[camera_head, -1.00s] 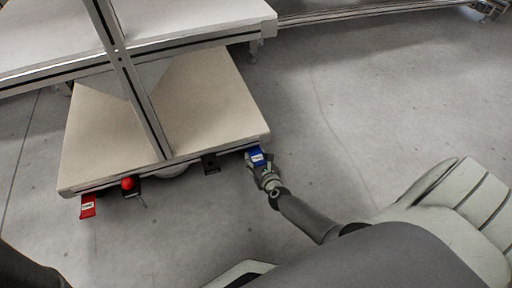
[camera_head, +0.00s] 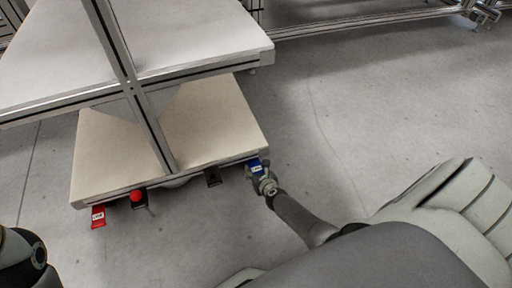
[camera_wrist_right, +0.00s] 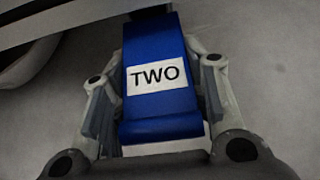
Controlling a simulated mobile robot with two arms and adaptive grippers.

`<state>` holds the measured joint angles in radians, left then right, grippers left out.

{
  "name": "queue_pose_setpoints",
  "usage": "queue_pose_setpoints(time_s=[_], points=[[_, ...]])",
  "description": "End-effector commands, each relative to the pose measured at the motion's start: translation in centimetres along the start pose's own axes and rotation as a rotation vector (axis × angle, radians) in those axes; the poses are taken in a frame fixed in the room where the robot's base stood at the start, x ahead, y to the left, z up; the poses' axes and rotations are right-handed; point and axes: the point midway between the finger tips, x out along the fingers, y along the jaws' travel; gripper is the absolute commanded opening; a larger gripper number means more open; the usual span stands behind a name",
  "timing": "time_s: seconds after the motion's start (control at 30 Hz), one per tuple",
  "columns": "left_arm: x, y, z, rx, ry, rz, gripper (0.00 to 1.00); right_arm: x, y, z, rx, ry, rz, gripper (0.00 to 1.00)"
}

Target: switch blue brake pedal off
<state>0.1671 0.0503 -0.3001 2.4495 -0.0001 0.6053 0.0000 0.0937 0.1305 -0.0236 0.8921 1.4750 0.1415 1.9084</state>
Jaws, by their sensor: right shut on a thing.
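The blue brake pedal (camera_head: 255,166) sticks out from the front right corner of the cart's lower shelf. In the right wrist view the blue pedal (camera_wrist_right: 158,113) fills the middle and bears a white label reading "TWO". My right gripper (camera_head: 258,173) is at the pedal, with its fingers (camera_wrist_right: 159,100) on both sides of it, shut on it. My left arm shows only in part at the lower left edge of the head view; its gripper is out of the picture.
A red pedal (camera_head: 98,216) with a white label hangs at the shelf's front left corner. A red knob (camera_head: 136,196) and a black bracket (camera_head: 213,178) sit along the same edge. The upper shelf (camera_head: 180,40) and a metal post overhang the lower shelf (camera_head: 215,130). The floor to the right is clear.

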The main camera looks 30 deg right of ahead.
Motion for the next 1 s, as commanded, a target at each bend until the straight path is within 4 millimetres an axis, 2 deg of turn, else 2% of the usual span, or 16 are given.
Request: queue_pose_setpoints(time_s=[0.23, 0.27, 0.43, 1.0], points=[[-0.01, 0.01, 0.0, 0.0, 0.0, 0.0, 0.65, 0.02, 0.04, 0.02, 0.002, 0.0, 0.001, 0.0], [-0.01, 0.01, 0.0, 0.0, 0.0, 0.0, 0.65, 0.02, 0.04, 0.02, 0.002, 0.0, 0.001, 0.44], [0.0, 0.02, 0.0, 0.0, 0.0, 0.0, 0.65, 0.01, 0.03, 0.04, 0.002, -0.001, 0.001, 0.64], [-0.01, 0.0, 0.04, 0.0, -0.001, 0.001, 0.65, -0.64, -0.03, 0.02, 0.003, -0.003, -0.002, 0.64]])
